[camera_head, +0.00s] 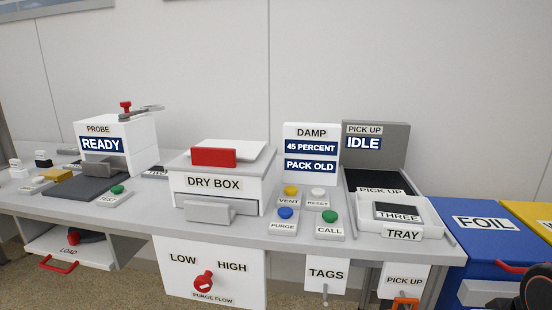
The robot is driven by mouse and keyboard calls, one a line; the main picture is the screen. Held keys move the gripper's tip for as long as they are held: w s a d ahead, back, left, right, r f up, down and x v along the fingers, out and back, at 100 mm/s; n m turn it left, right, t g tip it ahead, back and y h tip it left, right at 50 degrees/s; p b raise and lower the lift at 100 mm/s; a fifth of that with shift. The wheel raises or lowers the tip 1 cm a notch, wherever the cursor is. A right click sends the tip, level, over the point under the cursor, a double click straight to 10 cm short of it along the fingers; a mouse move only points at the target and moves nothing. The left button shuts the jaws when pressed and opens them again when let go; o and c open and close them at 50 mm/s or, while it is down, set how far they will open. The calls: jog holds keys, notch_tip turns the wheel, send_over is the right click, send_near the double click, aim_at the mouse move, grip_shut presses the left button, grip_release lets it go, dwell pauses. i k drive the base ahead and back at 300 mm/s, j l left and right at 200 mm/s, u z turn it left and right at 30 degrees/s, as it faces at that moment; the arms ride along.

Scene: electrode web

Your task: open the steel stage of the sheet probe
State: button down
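The sheet probe (132,137) is a white box at the left of the bench, labelled PROBE, with a blue display reading READY. A red knob (126,106) and a grey lever (145,110) are on its top. A grey block like a handle (88,166) shows low on its front. A dark flat plate (82,189) lies before it; I cannot tell which of these parts is the stage or how far out it is. The TEST button (117,190) is green, right of the plate.
The dry box (215,205) stands mid-bench with a red handle (213,157). Several coloured buttons (285,213) sit right of it. The tray (402,232) is further right. The LOAD drawer (68,244) hangs below left. Blue FOIL bin (480,243) stands at right.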

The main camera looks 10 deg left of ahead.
aim_at(109, 167)
jog(key=u, duration=1.55)
